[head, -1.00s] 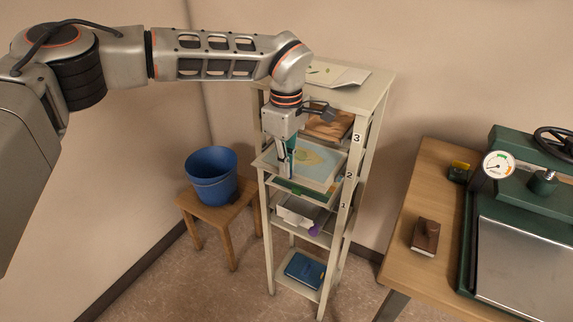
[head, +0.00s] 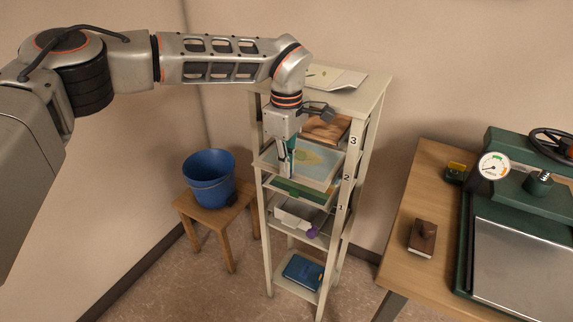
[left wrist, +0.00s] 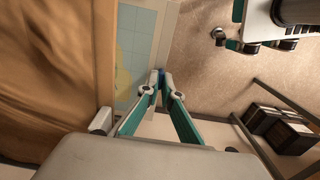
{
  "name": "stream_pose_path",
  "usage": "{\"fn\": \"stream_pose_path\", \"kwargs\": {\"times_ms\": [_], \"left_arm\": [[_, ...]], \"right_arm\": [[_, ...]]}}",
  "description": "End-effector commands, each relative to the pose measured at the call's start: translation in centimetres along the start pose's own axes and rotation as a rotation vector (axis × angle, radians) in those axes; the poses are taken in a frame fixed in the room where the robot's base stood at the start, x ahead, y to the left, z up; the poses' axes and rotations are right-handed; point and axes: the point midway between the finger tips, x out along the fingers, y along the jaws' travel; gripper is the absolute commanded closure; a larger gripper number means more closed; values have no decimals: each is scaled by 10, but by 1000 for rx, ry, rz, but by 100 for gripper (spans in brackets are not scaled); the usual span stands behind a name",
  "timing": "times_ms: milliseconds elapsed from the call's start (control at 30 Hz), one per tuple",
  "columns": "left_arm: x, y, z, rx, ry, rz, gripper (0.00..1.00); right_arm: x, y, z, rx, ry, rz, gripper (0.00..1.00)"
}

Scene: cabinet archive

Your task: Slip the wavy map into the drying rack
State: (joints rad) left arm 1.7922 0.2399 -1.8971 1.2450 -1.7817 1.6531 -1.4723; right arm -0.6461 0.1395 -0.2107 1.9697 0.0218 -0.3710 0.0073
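The map (head: 322,157), pale blue-green with a yellowish patch and a light border, lies about level in an upper bay of the cream drying rack (head: 362,150), between the labels 2 and 3. Its left edge is at the rack's open side. My left gripper (head: 288,172) points down at that edge. In the left wrist view its two fingers (left wrist: 160,78) come together on the edge of the map (left wrist: 134,60), with almost no gap. The map's far part is hidden in the rack. My right gripper is not in view.
A brown wooden board (head: 327,128) lies in the bay above, and a green board (head: 300,190) below. Lower bays hold a white box (head: 293,217) and a blue book (head: 303,271). A blue bucket (head: 209,180) stands on a stool at left; a press table (head: 420,195) is at right.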

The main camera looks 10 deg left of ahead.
Motion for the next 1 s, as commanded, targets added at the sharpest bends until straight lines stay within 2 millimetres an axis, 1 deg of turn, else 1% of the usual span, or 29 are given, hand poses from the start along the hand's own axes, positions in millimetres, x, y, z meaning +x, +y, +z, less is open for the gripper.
{"fn": "stream_pose_path", "kwargs": {"times_ms": [867,900,967,1000], "left_arm": [[1,0,0,0,0,0,100],[1,0,0,0,0,0,90],[1,0,0,0,0,0,76],[1,0,0,0,0,0,76]], "right_arm": [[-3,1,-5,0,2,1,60],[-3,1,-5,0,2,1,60],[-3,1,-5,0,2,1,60],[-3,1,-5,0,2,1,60]]}}
